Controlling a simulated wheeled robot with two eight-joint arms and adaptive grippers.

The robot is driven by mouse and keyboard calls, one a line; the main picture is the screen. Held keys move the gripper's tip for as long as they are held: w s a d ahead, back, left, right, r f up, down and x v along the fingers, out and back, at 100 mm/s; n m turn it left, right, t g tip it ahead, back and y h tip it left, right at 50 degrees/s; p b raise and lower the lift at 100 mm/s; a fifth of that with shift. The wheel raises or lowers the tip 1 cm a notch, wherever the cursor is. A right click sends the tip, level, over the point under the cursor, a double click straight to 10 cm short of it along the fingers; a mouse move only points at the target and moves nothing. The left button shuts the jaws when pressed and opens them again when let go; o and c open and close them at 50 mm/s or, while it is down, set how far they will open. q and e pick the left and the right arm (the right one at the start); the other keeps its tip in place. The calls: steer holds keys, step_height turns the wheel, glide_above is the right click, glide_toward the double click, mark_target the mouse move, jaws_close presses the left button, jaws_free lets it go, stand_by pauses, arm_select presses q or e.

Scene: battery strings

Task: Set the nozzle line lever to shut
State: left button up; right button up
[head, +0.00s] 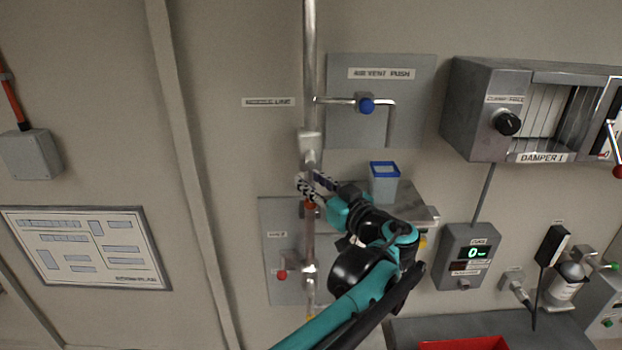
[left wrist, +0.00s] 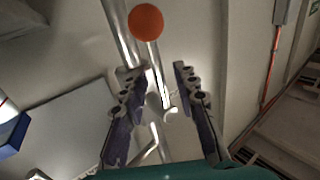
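The nozzle line label (head: 268,102) is on the wall left of a vertical metal pipe (head: 309,60). A valve body (head: 310,145) is on this pipe, just above my left gripper (head: 310,182). An orange-red knob (head: 310,205) shows just below the fingers; in the left wrist view an orange ball (left wrist: 146,22) sits at the end of a thin metal lever (left wrist: 156,62). My left gripper (left wrist: 156,75) is open, its two fingers apart, with the lever showing between them. I cannot tell whether they touch it. My right gripper is not in view.
A blue-knobbed air vent valve (head: 366,105) is at upper right. A blue-rimmed cup (head: 384,180) stands on a small shelf (head: 420,215) close to my left gripper. A red-knobbed lever (head: 282,274) is lower on the wall. The damper box (head: 470,100) is further right.

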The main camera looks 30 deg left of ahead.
arm_select(q)
steer(key=shift+w+a, duration=0.1)
steer(key=shift+a, duration=0.2)
jaws_close()
